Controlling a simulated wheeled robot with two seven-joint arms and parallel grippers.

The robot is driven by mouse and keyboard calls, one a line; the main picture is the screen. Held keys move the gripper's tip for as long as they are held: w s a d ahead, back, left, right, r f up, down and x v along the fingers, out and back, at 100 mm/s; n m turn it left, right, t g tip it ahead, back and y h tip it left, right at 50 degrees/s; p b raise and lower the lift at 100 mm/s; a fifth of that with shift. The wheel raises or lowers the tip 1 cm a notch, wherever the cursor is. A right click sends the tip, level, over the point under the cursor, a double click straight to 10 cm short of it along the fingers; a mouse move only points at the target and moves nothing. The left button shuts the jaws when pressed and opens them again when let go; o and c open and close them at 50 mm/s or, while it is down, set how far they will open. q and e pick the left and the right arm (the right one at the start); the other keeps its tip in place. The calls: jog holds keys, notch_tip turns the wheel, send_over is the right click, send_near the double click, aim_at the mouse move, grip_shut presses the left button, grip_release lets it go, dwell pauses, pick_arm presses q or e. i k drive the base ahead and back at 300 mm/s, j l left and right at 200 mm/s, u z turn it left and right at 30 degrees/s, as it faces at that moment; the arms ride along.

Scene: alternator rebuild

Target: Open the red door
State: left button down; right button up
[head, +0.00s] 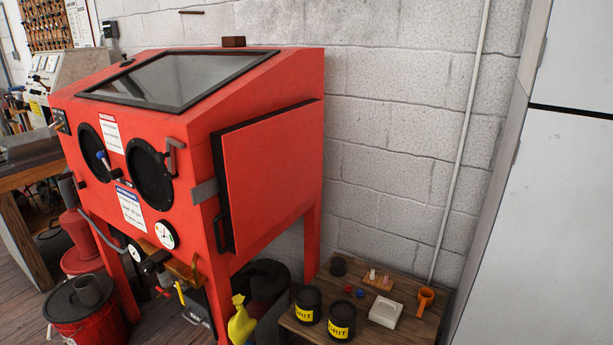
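The red door (273,172) is a flat panel on the right side of a red blast cabinet (190,70). It has a dark edge and looks shut or nearly shut against the cabinet. A dark vertical handle (222,232) sits low on its front edge. A grey latch plate (205,191) lies at the cabinet's front corner beside that edge. Neither of my grippers shows in the head view.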

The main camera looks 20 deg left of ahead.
aim_at(266, 166)
jog(key=i+j+u, duration=0.1)
jog(key=u, duration=1.15)
